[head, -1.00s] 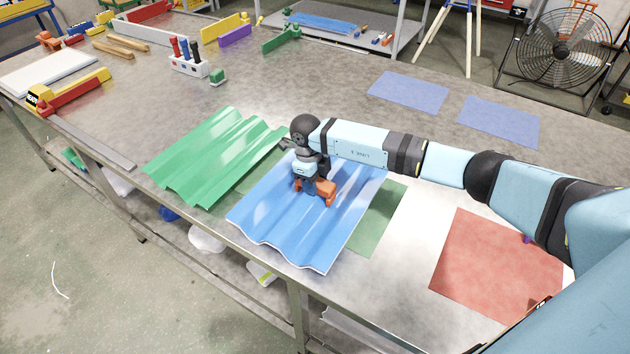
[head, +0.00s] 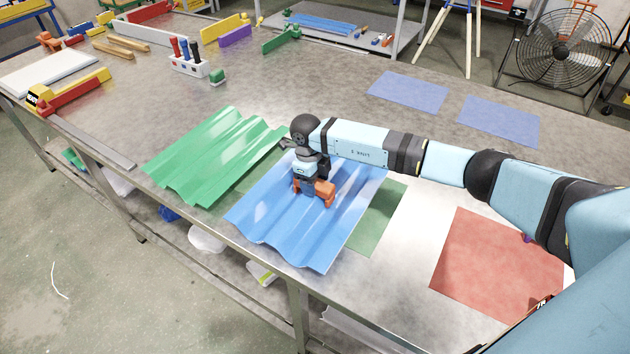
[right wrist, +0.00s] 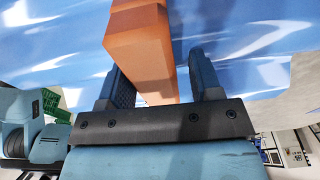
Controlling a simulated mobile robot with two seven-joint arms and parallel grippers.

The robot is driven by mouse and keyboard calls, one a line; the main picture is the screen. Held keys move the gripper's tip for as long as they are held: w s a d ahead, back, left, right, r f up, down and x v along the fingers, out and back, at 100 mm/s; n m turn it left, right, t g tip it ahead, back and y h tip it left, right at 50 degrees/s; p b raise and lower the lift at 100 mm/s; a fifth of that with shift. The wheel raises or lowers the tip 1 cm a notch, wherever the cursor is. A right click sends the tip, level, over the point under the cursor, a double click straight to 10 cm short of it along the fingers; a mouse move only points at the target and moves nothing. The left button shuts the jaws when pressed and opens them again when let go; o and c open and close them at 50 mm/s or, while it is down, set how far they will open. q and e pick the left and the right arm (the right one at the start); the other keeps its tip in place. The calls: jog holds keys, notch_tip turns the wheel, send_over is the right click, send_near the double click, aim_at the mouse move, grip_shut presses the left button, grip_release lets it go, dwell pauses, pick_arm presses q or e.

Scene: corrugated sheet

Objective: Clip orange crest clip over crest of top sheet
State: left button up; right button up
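The orange crest clip (head: 325,194) rests at the upper middle of the blue corrugated top sheet (head: 285,230), over or against a ridge; its underside is hidden, so I cannot tell how it seats. My right gripper (head: 314,188) is right at the clip, above the sheet. In the right wrist view the clip (right wrist: 142,45) lies between the two finger pads (right wrist: 160,80), close to the left pad. A narrow strip of blue shows between it and the right pad, so the fingers look open around it. My left gripper is not in view.
A green corrugated sheet (head: 205,160) lies left of the blue one. A dark green mat (head: 380,225) shows at its right, with a red mat (head: 490,265) beyond. Blue mats (head: 408,91) lie behind. The table's front edge (head: 210,238) runs close below the sheets.

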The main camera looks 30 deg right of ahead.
jog(key=shift+o, duration=0.5)
jog(key=shift+s+f, duration=0.25)
jog(key=shift+f, duration=0.15)
jog(key=shift+r, duration=0.1)
notch_tip(320, 180, up, 14)
jog(key=w+a, duration=0.1)
jog(key=w, duration=0.1)
jog(key=shift+r, duration=0.15)
